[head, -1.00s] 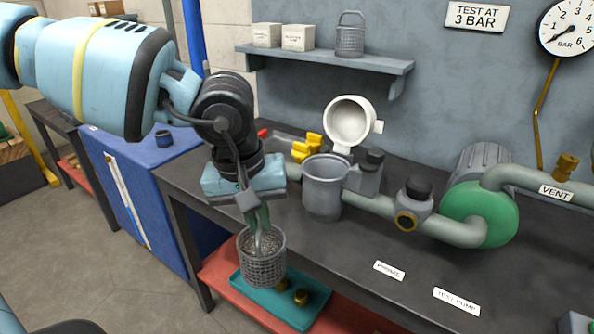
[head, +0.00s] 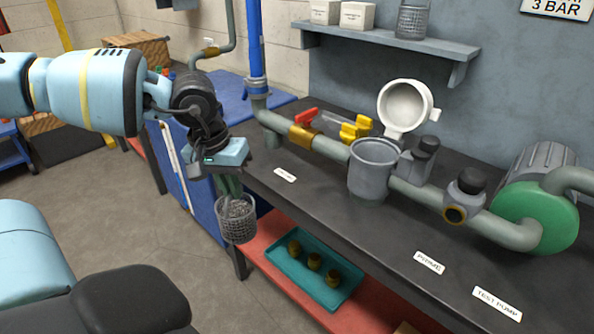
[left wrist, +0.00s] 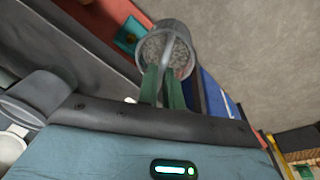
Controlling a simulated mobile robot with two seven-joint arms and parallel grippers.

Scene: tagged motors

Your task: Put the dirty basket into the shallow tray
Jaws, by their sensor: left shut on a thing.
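The dirty basket (head: 237,222) is a grey mesh cup with grit-like matter inside. My left gripper (head: 231,188) is shut on its handle and holds it hanging roughly upright in the air, off the front edge of the bench. The basket also shows in the left wrist view (left wrist: 178,37), beyond the green fingers. The shallow tray (head: 338,297) is teal and lies on the red lower shelf, right of and lower than the basket in the head view. My right gripper is not in view.
The dark bench top (head: 330,215) overhangs the red shelf (head: 385,322). An open grey strainer pot (head: 370,175) with a raised white lid (head: 404,107) stands in the pipe line. Another mesh basket (head: 412,20) sits on the wall shelf.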

